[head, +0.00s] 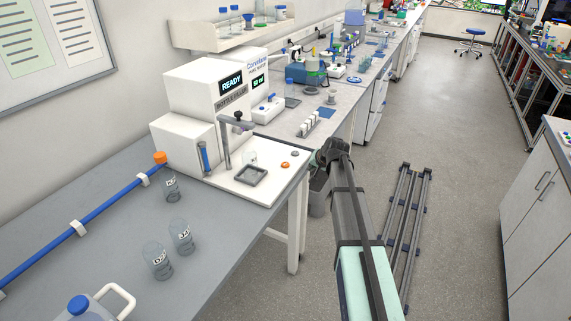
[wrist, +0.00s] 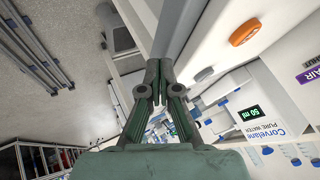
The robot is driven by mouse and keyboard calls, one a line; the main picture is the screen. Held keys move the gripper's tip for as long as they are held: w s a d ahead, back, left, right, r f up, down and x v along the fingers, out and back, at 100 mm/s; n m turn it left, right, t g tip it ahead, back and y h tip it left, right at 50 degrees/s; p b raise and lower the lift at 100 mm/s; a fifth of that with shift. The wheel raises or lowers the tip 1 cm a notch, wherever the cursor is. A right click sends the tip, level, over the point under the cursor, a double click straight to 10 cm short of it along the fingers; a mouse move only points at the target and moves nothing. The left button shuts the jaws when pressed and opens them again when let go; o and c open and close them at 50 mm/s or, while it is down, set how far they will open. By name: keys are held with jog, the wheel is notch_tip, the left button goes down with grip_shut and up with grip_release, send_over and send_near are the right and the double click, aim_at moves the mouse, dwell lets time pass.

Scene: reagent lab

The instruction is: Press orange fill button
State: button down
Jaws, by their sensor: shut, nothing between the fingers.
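The bottle filler (head: 205,92) is a white machine with a READY display, standing on the grey bench. The orange fill button (head: 285,165) is a small round button on its white base plate (head: 235,183), near the right edge beside a grey button (head: 295,153). In the wrist view the orange button (wrist: 245,32) shows large, to the upper right of the fingertips and apart from them. My gripper (wrist: 158,68) is shut and empty. In the head view my gripper (head: 318,158) is just right of the base plate's edge, close to the buttons.
A dark square frame (head: 251,175) and a clear vessel (head: 250,157) are on the base plate, below the nozzle arm. Several labelled beakers (head: 181,237) stand on the front bench. A tube rack (head: 310,123) is on the bench behind. Open floor (head: 450,130) lies to the right.

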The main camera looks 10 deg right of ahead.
notch_tip(320, 180, up, 13)
jog(key=n+y, duration=0.2)
send_over(286, 165)
jog(key=shift+w+d+f, duration=0.1)
jog(key=shift+f, duration=0.15)
jog(key=shift+f+b, duration=1.95)
jog(key=shift+f, duration=2.35)
jog(key=shift+f, duration=0.1)
jog(key=shift+f+b, duration=0.3)
jog(key=shift+f, duration=0.05)
jog(key=shift+f+b, duration=0.3)
jog(key=shift+f, duration=0.1)
jog(key=shift+r, duration=0.1)
jog(key=shift+r+p, duration=0.35)
jog(key=shift+r, duration=0.4)
